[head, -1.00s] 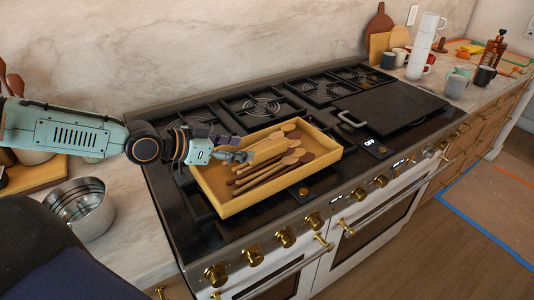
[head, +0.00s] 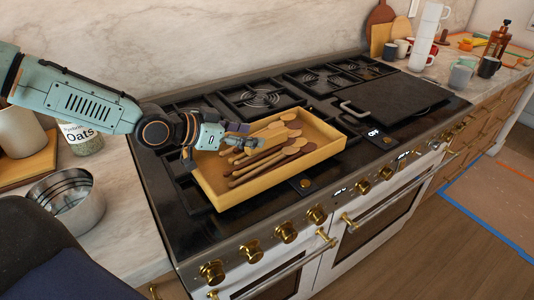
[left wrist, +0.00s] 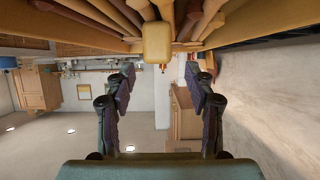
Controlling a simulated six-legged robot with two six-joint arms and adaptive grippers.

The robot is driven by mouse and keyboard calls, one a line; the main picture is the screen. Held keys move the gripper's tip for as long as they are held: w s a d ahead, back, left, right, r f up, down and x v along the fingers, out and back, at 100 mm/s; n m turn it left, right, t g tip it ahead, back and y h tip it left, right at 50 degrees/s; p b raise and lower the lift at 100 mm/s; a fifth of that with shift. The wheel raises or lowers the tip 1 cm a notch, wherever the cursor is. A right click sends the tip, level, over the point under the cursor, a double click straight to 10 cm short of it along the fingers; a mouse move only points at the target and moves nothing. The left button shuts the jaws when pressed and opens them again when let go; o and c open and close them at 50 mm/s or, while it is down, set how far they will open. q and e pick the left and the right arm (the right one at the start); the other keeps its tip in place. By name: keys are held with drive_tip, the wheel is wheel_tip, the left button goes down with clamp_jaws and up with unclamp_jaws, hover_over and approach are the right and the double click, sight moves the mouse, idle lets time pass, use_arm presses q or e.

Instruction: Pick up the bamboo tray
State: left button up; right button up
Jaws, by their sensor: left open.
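The bamboo tray (head: 214,189) is a shallow, light wooden box on the stove's front left burners. Several wooden spoons lie inside it. My left gripper (head: 246,137) is over the tray's left part, near its back left side, open with nothing between its fingers. In the left wrist view, the two dark fingers of the gripper (left wrist: 160,82) stand apart, and the tray's edge (left wrist: 105,46) with spoon handles spans the top of the picture. Whether a finger touches the tray I cannot tell. My right gripper is not in view.
A black griddle plate (head: 398,103) with a handle covers the stove's right part. Brass knobs (head: 287,232) line the front. A steel bowl (head: 72,203) and an oats jar (head: 82,139) stand on the left counter. Mugs (head: 461,76) and a stack of white cups (head: 427,38) stand at right.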

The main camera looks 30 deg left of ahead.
sight(265, 135)
use_arm(q)
drive_tip(key=shift+w+d+f+b, duration=0.2)
drive_tip(key=shift+w+d+b, duration=0.15)
drive_tip(key=shift+b, duration=0.1)
drive_tip(key=shift+w+d, duration=0.15)
drive_tip(key=shift+w, duration=0.05)
drive_tip(key=b+x, duration=0.1)
drive_tip(key=x, duration=0.1)
drive_tip(key=shift+w+f, duration=0.15)
drive_tip(key=shift+w, duration=0.15)
drive_tip(key=shift+w+d, duration=0.15)
drive_tip(key=shift+w, duration=0.05)
drive_tip(key=shift+s, duration=0.1)
